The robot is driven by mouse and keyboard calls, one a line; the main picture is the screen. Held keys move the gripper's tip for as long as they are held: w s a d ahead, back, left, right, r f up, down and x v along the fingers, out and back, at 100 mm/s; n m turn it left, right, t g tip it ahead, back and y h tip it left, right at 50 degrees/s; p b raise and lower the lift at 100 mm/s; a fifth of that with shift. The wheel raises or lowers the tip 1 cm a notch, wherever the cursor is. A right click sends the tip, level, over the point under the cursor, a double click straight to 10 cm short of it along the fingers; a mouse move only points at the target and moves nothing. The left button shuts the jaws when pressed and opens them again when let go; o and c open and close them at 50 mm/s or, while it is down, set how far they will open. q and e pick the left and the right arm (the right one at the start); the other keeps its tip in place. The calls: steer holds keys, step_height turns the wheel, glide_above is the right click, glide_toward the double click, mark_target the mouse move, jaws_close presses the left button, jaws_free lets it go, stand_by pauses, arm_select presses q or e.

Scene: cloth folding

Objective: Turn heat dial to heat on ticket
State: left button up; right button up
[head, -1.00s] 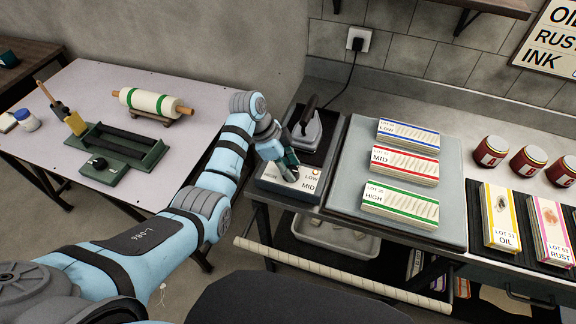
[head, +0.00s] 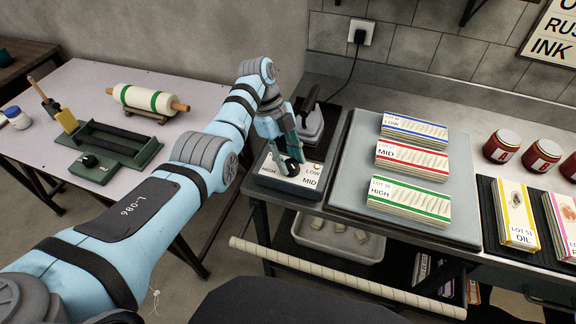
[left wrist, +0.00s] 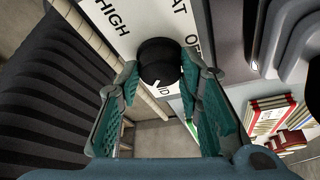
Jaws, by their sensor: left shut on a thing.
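The heat dial is a black round knob (left wrist: 160,62) on a pale control box (head: 262,178) marked HIGH, LOW and MID; OFF and part of HEAT show in the left wrist view. My left gripper (head: 289,156) reaches down over the box, and its teal fingers (left wrist: 160,76) are shut on the knob from both sides. The knob's pointer mark cannot be made out. Tickets lie on three cloth stacks: LOW with a blue band (head: 414,131), MID with red (head: 411,161), HIGH with green (head: 409,201). My right gripper is not in view.
A dark iron (head: 310,122) stands just behind the control box, its cord running to a wall socket (head: 362,33). A grey pad (head: 349,180) bears the stacks. Red jars (head: 501,146) and more lots (head: 516,214) stand to the right. A separate left table (head: 60,105) holds a roller.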

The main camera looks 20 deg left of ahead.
arm_select(q)
steer(key=shift+m+b, duration=0.6)
steer(key=shift+b, duration=0.1)
steer(key=o, duration=1.1)
